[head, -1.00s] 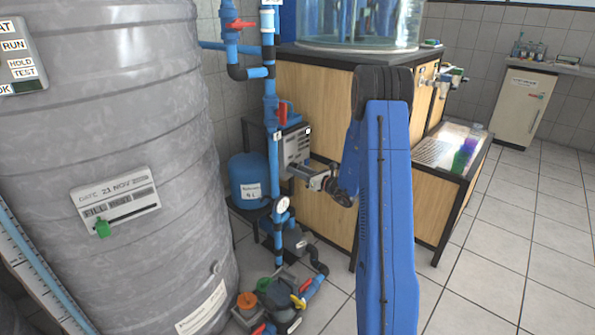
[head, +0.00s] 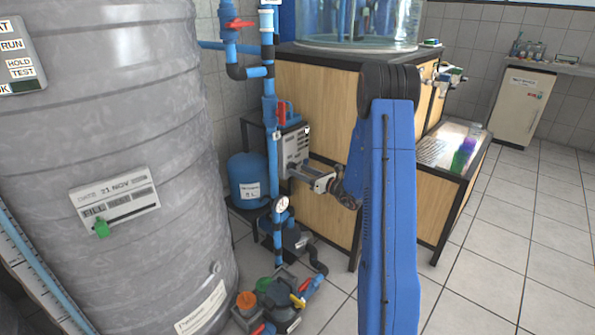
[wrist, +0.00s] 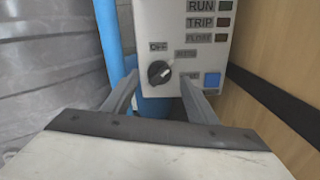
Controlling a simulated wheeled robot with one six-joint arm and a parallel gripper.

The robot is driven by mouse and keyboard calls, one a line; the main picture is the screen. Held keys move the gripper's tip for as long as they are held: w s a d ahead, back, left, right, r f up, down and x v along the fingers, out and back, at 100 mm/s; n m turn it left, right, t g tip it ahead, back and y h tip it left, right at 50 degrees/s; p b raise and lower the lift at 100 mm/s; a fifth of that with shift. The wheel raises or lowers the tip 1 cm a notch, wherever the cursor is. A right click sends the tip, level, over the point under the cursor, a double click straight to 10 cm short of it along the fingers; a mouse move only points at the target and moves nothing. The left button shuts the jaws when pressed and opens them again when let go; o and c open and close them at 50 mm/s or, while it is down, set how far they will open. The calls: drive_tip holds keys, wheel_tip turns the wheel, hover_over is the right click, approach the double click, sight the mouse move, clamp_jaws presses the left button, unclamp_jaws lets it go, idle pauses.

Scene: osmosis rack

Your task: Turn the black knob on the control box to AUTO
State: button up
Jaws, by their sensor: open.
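The grey control box (wrist: 182,25) fills the upper middle of the wrist view; it also shows beside the blue pipe in the head view (head: 296,148). The round black knob (wrist: 159,73) sits low on its face. The knob's white mark points to the upper right. OFF is printed above it; the label to its upper right is blurred, and another to its right is partly hidden. My gripper (wrist: 160,88) is open, with one finger on each side of the knob and a gap to it; contact cannot be told. In the head view my gripper (head: 296,172) is at the box's lower front.
A blue button (wrist: 212,80) is right of the right finger. A vertical blue pipe (head: 272,150) with a red valve handle runs close left of the box. A wooden cabinet (head: 320,95) stands right behind it. A large grey tank (head: 110,120) fills the left.

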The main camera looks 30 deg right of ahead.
drive_tip(key=v, duration=1.4)
drive_tip(key=shift+s, duration=0.35)
drive_tip(key=shift+d+r, duration=0.1)
drive_tip(key=s+a+r+n+g+y, duration=0.2)
drive_tip(key=s+a+r+n+g, duration=0.15)
drive_tip(key=a, duration=0.45)
drive_tip(key=s+a+r+n+g+y, duration=0.25)
drive_tip(key=a+n, duration=0.25)
drive_tip(key=a, duration=0.3)
drive_tip(key=s+a+r+n+g+y, duration=0.1)
drive_tip(key=s+a+r+n+g, duration=0.15)
drive_tip(key=a+n, duration=0.4)
drive_tip(key=s+a+r+n+g+h, duration=0.3)
drive_tip(key=s+a+n+g, duration=0.35)
drive_tip(key=s+a, duration=0.55)
drive_tip(key=s+d+r+n+t+h, duration=0.1)
drive_tip(key=s+d+n+h, duration=0.2)
drive_tip(key=s+n, duration=0.3)
drive_tip(key=s+d+r+n+t+h, duration=0.1)
drive_tip(key=s+d+r+n+h, duration=0.1)
drive_tip(key=s+n+h, duration=0.3)
drive_tip(key=s+d+n, duration=0.1)
drive_tip(key=s, duration=0.3)
drive_tip(key=shift+s+d+r+n+t+h, duration=0.15)
drive_tip(key=shift+s+r+n+t+h, duration=0.05)
drive_tip(key=shift+s+n+t+h, duration=0.2)
